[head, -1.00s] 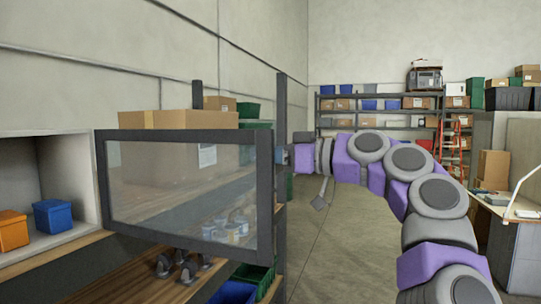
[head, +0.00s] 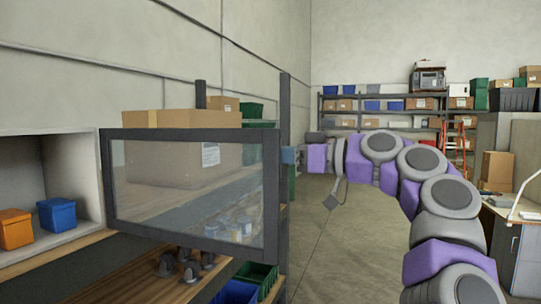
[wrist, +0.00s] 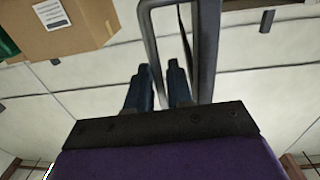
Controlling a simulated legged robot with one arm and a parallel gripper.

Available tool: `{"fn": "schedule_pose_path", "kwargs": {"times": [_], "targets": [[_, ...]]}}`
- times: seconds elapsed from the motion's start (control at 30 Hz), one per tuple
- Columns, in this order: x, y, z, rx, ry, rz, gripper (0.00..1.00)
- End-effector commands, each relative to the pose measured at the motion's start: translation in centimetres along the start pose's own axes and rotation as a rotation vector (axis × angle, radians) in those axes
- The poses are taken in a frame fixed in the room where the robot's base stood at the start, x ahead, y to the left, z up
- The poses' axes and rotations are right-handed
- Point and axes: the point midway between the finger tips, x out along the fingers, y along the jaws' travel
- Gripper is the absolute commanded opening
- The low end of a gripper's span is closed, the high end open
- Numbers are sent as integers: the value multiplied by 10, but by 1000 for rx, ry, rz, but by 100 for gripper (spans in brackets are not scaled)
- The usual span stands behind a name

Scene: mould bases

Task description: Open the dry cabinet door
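The dry cabinet (head: 70,148) is the pale box at the left. Its clear door (head: 190,175) with a dark frame stands swung out from the opening, across the front of the shelving. My gripper (head: 288,155) is at the door's free right edge.
An orange bin (head: 15,229) and a blue bin (head: 57,215) sit inside the cabinet. A cardboard box (head: 180,118) and dark fittings (head: 188,266) are on the shelves by the door. The floor (head: 345,245) to the right is open.

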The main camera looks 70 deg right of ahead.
Motion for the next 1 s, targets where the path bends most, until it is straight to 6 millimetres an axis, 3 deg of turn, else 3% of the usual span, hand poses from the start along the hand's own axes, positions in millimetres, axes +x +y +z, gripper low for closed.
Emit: {"fn": "schedule_pose_path", "kwargs": {"times": [0.6, 0.8, 1.0], "targets": [[-130, -1, -3, -2, -1, -2, 21], [-150, -2, -1, -2, -2, -5, 21], [-155, -2, 0, -1, -5, -4, 21]]}}
